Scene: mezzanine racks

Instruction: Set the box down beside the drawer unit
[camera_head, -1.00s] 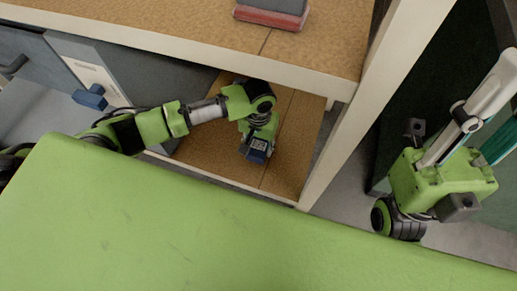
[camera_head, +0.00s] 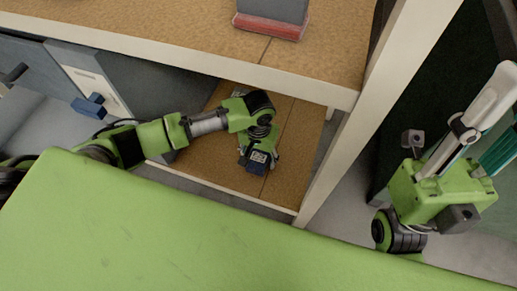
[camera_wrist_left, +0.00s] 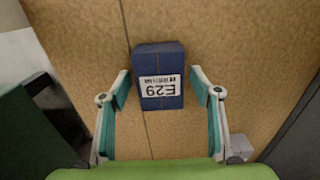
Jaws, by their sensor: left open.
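The small dark blue box (camera_head: 256,168) stands on the brown lower shelf board (camera_head: 292,150). My left gripper (camera_wrist_left: 161,92) is open, with one teal-padded finger on each side of the box and a gap on both sides. The grey drawer unit (camera_head: 90,82) is left of the box in the head view, partly behind my left arm. My right gripper (camera_head: 492,125) is at the right edge, partly cut off, away from the box; its finger opening is unclear.
A brown upper shelf (camera_head: 190,35) with a white edge overhangs the lower board. A grey and red object (camera_head: 270,22) stands on it. A white rack post (camera_head: 385,95) rises right of the box. Bare board lies around the box.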

